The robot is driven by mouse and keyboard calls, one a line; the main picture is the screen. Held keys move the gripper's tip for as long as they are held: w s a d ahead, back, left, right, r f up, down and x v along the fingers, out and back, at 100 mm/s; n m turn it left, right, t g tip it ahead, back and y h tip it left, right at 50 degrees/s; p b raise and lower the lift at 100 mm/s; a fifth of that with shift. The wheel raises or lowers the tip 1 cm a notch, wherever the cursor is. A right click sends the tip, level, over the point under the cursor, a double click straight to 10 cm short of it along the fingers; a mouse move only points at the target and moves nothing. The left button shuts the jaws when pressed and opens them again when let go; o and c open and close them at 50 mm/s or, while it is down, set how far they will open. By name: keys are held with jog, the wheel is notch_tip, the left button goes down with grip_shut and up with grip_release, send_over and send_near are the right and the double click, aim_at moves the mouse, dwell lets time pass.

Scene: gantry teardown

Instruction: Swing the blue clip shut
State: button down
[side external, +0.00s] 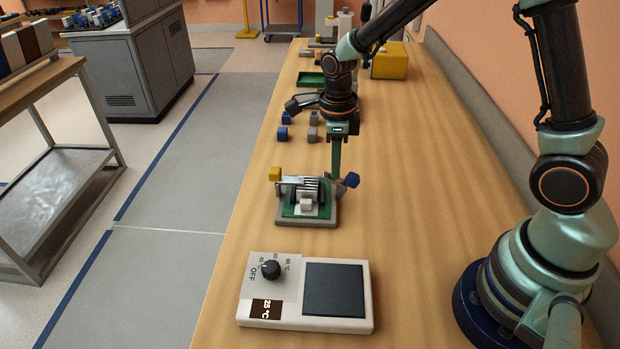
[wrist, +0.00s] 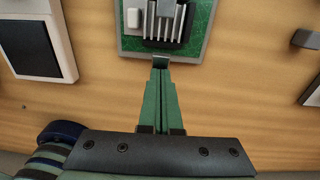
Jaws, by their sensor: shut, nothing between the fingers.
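The blue clip (side external: 351,180) stands out from the right side of a small green circuit board (side external: 290,209) in the side view, tilted away from the board. A yellow clip (side external: 275,174) is at the board's left side. A finned metal heatsink (side external: 306,188) sits on the board between them. My gripper (side external: 336,180) is shut and empty, pointing down beside the board's edge, close to the blue clip. In the wrist view the shut fingertips (wrist: 160,62) are at the board's near edge, and I cannot make out the blue clip there.
A hot plate (side external: 254,311) with a knob and dark square plate stands in front of the board. Several small blue and grey blocks (side external: 312,134), a green tray (side external: 311,79) and a yellow box (side external: 390,62) are farther back. The bench right of the board is clear.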

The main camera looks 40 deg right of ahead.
aim_at(317, 184)
jog(key=shift+w+a+f, duration=0.3)
jog(key=shift+w+a, duration=0.6)
jog(key=shift+w+a+f, duration=0.35)
jog(key=shift+w+a, duration=0.15)
jog(key=shift+f, duration=0.1)
